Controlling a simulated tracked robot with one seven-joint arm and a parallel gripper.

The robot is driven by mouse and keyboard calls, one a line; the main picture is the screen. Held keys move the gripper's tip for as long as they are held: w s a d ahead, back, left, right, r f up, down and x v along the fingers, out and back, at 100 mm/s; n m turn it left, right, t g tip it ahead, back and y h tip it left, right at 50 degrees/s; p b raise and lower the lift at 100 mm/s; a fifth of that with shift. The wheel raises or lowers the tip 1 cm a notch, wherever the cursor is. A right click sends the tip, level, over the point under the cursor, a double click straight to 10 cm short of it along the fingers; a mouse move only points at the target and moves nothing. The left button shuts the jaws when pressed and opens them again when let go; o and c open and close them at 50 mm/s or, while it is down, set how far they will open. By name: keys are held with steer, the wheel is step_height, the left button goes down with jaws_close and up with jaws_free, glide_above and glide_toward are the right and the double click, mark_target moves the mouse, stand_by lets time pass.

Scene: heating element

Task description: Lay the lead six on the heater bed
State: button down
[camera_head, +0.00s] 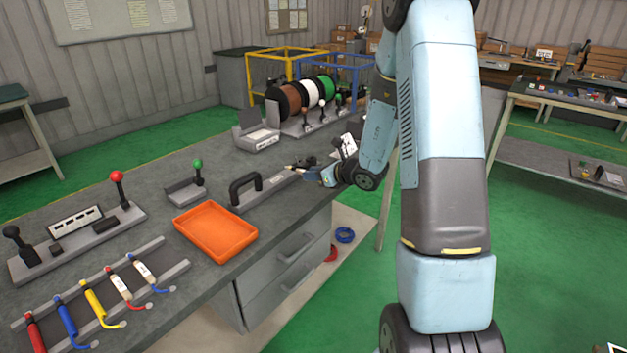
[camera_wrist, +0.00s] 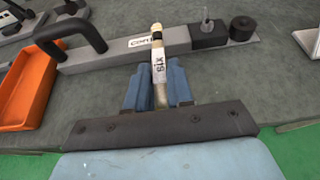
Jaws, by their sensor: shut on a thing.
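My gripper (camera_wrist: 159,88) is shut on the lead six (camera_wrist: 158,64), a thin lead with a white label reading "six" and a cream and black tip. It points away from my gripper, toward a grey bench unit (camera_wrist: 118,49) whose label is partly hidden. In the head view my gripper (camera_head: 324,176) is small, at the right edge of the bench, beside the same unit (camera_head: 262,192). A grey block with a pale sloped top (camera_head: 257,138) stands farther back. I cannot tell for certain which unit is the heater bed.
An orange tray (camera_head: 215,230) lies on the bench, left of the unit with the black handle (camera_head: 245,186). Several coloured leads lie in a rack (camera_head: 176,272) at the front left. Lever units and wire spools (camera_head: 307,94) also stand on the bench.

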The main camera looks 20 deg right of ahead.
steer(key=shift+s+a+f, duration=0.1)
steer(key=shift+a+f, duration=0.1)
steer(key=shift+f, duration=0.9)
steer(key=shift+f, duration=0.6)
steer(key=c, duration=1)
jaws_free()
steer(key=shift+r, duration=0.1)
